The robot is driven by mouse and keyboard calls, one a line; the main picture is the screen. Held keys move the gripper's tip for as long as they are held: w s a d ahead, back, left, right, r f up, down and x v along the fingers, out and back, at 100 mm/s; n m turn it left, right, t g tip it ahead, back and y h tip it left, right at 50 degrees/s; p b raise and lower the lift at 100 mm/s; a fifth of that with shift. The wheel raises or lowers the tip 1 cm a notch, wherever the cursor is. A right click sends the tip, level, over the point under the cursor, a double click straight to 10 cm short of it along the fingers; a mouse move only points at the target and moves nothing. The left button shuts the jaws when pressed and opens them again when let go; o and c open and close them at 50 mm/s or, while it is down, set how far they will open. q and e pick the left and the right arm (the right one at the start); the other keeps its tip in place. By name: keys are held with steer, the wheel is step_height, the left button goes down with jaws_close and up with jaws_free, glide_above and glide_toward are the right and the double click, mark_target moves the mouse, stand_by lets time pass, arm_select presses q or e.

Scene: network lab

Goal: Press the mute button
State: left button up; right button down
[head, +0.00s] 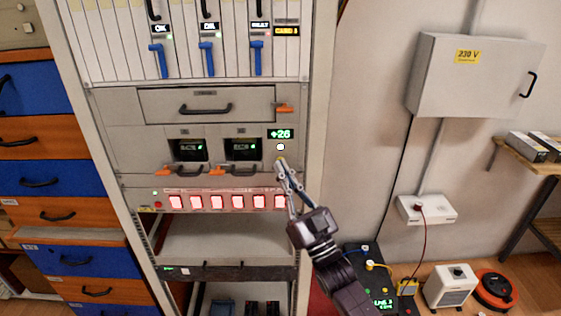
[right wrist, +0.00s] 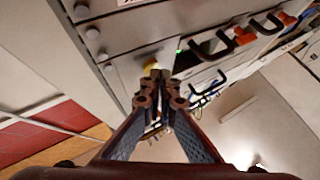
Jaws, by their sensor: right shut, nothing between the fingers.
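A tall rack holds a panel with a green "+26" display (head: 280,134). Below it are a small white round light or button (head: 281,147) and, lower, a small yellow button (head: 281,159). No readable label tells me which control is the mute button. My right gripper (head: 281,168) is shut and empty, its fingertips at the yellow button. In the right wrist view the closed fingertips (right wrist: 158,73) are right beside the yellow button (right wrist: 150,66), partly covering it; I cannot tell whether they touch. My left gripper is not in view.
A row of lit red squares (head: 210,202) runs just below the fingertips. Black drawer handles (head: 205,109) and orange latches (head: 284,108) stick out of the rack. A grey 230 V box (head: 465,80) hangs on the right wall.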

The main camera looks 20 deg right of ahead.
steer(key=shift+s+a, duration=0.15)
steer(key=shift+s, duration=0.4)
steer(key=s+p, duration=0.1)
steer(key=s, duration=0.1)
steer(key=s+a+p, duration=0.1)
steer(key=s, duration=0.1)
steer(key=shift+s+a, duration=0.2)
steer(key=shift+s, duration=0.2)
stand_by(0.3)
